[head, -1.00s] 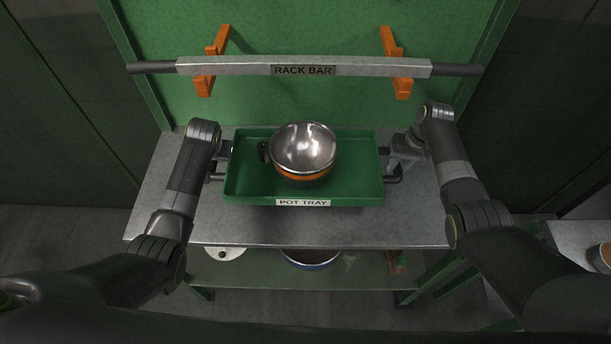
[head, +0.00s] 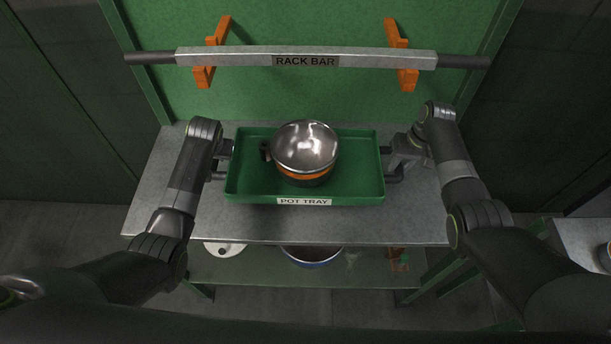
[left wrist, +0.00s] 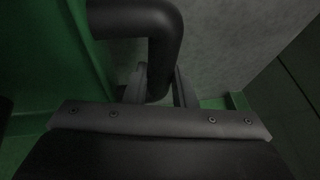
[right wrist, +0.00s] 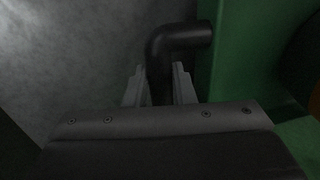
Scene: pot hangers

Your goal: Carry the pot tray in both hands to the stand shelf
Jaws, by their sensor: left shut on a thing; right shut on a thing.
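The green pot tray (head: 245,187) with a "POT TRAY" label is in the middle of the head view, over the grey stand shelf (head: 330,228). A steel pot (head: 305,148) with an orange band and a dark side handle sits in it. My left gripper (head: 216,168) is shut on the tray's left black handle, which shows in the left wrist view (left wrist: 165,45). My right gripper (head: 396,168) is shut on the right black handle, seen in the right wrist view (right wrist: 178,42). I cannot tell whether the tray touches the shelf top.
The rack bar (head: 380,60) with orange hooks (head: 400,50) crosses the green back panel behind the tray. A lower shelf (head: 340,272) holds a blue-rimmed pot (head: 312,258) and a white lid-like thing (head: 222,248). Another surface (head: 585,240) stands at the far right.

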